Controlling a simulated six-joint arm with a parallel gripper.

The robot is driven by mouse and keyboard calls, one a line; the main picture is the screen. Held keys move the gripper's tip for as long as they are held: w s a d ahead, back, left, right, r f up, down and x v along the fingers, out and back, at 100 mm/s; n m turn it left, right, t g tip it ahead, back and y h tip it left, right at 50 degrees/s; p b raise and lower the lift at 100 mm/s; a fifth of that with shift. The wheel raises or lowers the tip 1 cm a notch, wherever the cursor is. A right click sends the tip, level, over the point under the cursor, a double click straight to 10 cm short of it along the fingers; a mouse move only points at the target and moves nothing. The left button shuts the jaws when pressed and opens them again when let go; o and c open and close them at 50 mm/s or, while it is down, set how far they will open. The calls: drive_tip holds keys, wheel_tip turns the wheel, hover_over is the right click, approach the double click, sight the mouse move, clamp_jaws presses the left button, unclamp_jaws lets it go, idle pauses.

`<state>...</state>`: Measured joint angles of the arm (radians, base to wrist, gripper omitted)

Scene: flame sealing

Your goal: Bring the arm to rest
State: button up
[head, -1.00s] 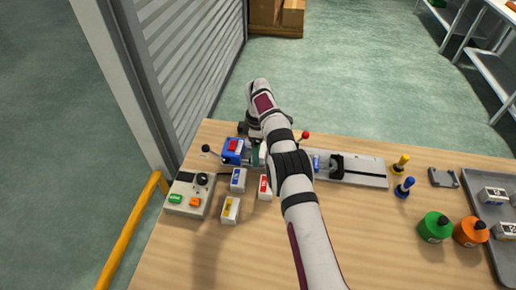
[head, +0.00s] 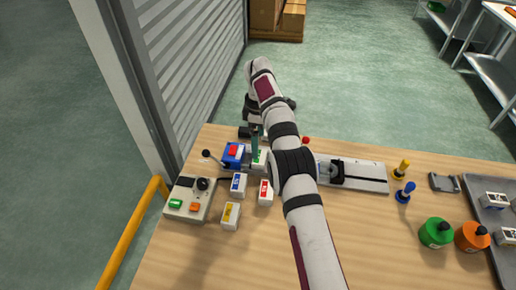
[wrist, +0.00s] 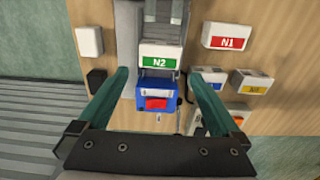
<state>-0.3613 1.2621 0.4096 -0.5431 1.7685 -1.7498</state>
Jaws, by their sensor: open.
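My arm reaches from the bottom of the head view across the wooden table. My gripper (head: 256,143) points down above the green-labelled block, and it is open and empty in the wrist view (wrist: 160,76). Its two teal fingers stand apart on either side of the white N2 block (wrist: 162,57) and the blue unit with a red top (wrist: 156,94). In the head view the green-labelled block (head: 260,159) sits right of the blue unit (head: 234,158). My forearm hides part of the rail fixture behind it.
White blocks with blue (head: 238,184), red (head: 265,192) and yellow (head: 230,216) labels stand nearby. A control box (head: 190,200) is at left. A shutter wall rises at left.

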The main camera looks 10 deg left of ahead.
drive_tip(key=shift+r, duration=0.25)
